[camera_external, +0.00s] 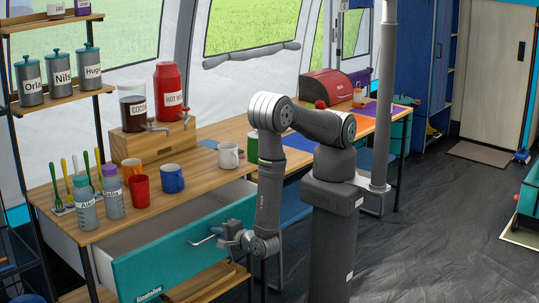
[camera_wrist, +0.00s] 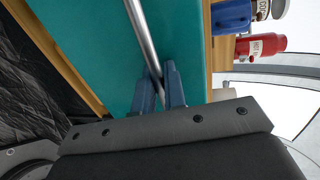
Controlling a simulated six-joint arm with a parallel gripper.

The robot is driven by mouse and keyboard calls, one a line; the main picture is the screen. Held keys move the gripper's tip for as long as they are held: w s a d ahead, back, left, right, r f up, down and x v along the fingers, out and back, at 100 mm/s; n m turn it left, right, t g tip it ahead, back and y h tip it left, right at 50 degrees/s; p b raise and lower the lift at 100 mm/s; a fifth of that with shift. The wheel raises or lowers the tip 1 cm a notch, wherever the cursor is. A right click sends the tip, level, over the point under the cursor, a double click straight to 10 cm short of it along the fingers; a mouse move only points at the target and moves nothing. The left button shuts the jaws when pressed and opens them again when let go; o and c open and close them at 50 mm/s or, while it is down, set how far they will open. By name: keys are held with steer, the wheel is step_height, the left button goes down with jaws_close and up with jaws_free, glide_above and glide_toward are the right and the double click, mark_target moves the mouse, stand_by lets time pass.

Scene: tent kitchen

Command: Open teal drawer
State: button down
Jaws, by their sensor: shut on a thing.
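The teal drawer (camera_external: 165,262) is under the wooden counter at the left and stands pulled out, with its pale inside showing. Its teal front fills much of the wrist view (camera_wrist: 90,50). A grey bar handle (camera_external: 203,241) is on the drawer front, and it also shows in the wrist view (camera_wrist: 143,36). My gripper (camera_external: 222,240) is at the front, with its blue-grey fingers (camera_wrist: 160,90) shut around the handle bar. The drawer's inside is only partly visible, and I cannot see anything in it.
On the counter (camera_external: 100,222) stand cups, two bottles, a cocoa dispenser (camera_external: 132,106) and a red hot-water dispenser (camera_external: 170,92). A shelf with canisters (camera_external: 60,70) rises at the far left. Wooden boards (camera_external: 205,285) lie below the drawer.

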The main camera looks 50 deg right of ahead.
steer(key=f+v, duration=0.1)
steer(key=v, duration=0.7)
steer(key=shift+s+f, duration=0.35)
steer(key=shift+s, duration=0.25)
steer(key=c, duration=1.6)
jaws_free()
steer(key=shift+c, duration=0.2)
steer(key=shift+s, duration=0.1)
steer(key=v, duration=1.7)
steer(key=shift+s, duration=0.1)
